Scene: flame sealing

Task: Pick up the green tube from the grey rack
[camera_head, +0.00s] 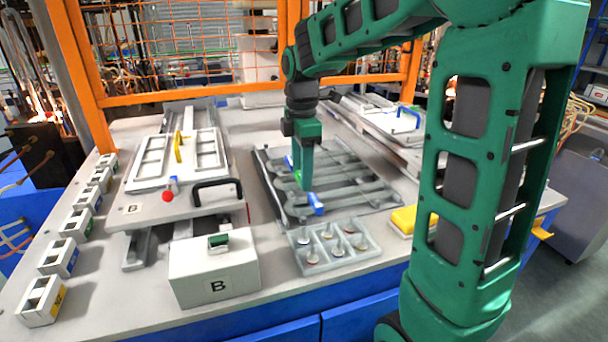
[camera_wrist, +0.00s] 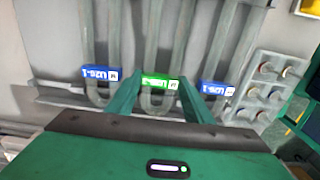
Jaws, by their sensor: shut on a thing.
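The grey rack (camera_head: 268,168) lies flat on the table and holds several clear U-shaped glass tubes side by side. The green tube, clear glass with a green label (camera_wrist: 160,82), is the middle of three labelled tubes in the wrist view. My gripper (camera_wrist: 155,88) has one finger on each side of it and is shut on it near its bent end. In the head view my gripper (camera_head: 303,182) points down over the rack and partly covers the green label. I cannot tell whether the tube is clear of the rack.
Blue-labelled tubes lie close on both sides, left (camera_wrist: 101,73) and right (camera_wrist: 217,89). A grey compartment tray (camera_head: 310,269) with small discs stands in front of the rack. A white box marked B (camera_head: 190,280) and a fixture with a black handle (camera_head: 216,187) stand left. A yellow block (camera_head: 404,219) is right.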

